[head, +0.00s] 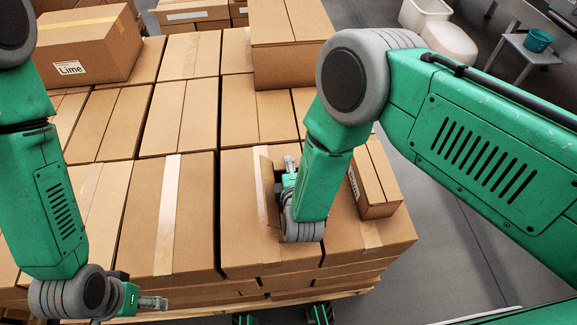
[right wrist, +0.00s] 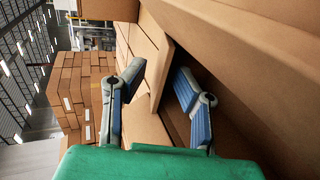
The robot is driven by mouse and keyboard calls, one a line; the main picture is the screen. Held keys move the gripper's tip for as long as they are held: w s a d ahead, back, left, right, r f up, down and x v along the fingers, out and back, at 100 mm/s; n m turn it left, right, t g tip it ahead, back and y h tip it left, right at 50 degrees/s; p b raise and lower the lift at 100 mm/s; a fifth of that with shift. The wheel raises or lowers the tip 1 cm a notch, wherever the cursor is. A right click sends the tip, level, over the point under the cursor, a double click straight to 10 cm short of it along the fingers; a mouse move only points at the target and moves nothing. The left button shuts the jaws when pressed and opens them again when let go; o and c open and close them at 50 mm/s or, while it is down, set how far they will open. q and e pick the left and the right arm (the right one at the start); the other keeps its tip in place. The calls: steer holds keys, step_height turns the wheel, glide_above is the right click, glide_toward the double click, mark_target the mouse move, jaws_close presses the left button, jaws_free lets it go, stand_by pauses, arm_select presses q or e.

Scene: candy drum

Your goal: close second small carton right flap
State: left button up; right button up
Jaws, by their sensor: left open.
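An upright cardboard flap (head: 266,190) stands at the middle of the front cartons, just left of my right gripper (head: 289,165). My arm hides much of the carton that it belongs to. In the right wrist view, my right gripper (right wrist: 160,78) has its fingers spread, with a thin cardboard panel (right wrist: 161,70) between them. I cannot tell whether either finger touches it. A narrow small carton (head: 377,185) with a label sits right of my right forearm. My left gripper (head: 152,303) is open and empty at the front edge of the stack.
Taped cartons (head: 170,215) fill the pallet (head: 330,300). A carton labelled Lime (head: 85,45) and a tall carton (head: 288,55) stand on top at the back. A grey table (head: 530,47) with a teal bucket (head: 538,40) stands back right. The floor (head: 440,235) is clear on the right.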

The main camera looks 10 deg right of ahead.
steer(key=shift+s, duration=0.25)
steer(key=v, duration=1.1)
steer(key=shift+s, duration=0.2)
